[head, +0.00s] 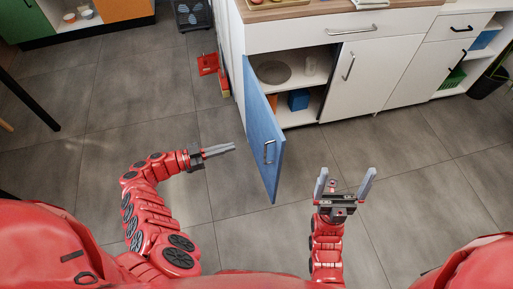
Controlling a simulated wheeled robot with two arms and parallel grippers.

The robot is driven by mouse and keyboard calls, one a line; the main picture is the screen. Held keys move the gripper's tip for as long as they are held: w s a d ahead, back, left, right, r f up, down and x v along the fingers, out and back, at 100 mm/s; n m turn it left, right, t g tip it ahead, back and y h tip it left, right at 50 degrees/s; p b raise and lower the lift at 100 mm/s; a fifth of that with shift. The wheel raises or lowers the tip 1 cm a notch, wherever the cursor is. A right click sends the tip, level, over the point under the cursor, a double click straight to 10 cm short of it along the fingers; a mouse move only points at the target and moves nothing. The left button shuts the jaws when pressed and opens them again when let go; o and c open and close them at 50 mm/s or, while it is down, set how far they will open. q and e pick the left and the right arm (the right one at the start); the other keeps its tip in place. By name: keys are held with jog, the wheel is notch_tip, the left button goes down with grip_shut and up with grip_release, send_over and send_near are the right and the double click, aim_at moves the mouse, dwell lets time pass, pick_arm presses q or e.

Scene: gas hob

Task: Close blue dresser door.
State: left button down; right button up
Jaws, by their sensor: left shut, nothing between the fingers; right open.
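The blue dresser door (262,130) stands swung open from the left end of the white cabinet, and its free edge points toward me. A metal handle (268,151) is on its right-hand face. My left gripper (233,148) is shut and empty, to the left of the door and apart from it. My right gripper (345,172) is open and empty, to the right of the door's lower end and apart from it.
The open cabinet holds a round plate (273,72), a blue box (298,99) and an orange item (272,102). A closed white door (352,75) and drawers are to its right. A red object (208,64) lies on the floor left of the cabinet. The grey floor between is clear.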

aim_at(275, 134)
pick_arm(q)
jog(key=p+x, duration=0.1)
jog(key=x, duration=1.3)
jog(key=shift+a+r, duration=0.1)
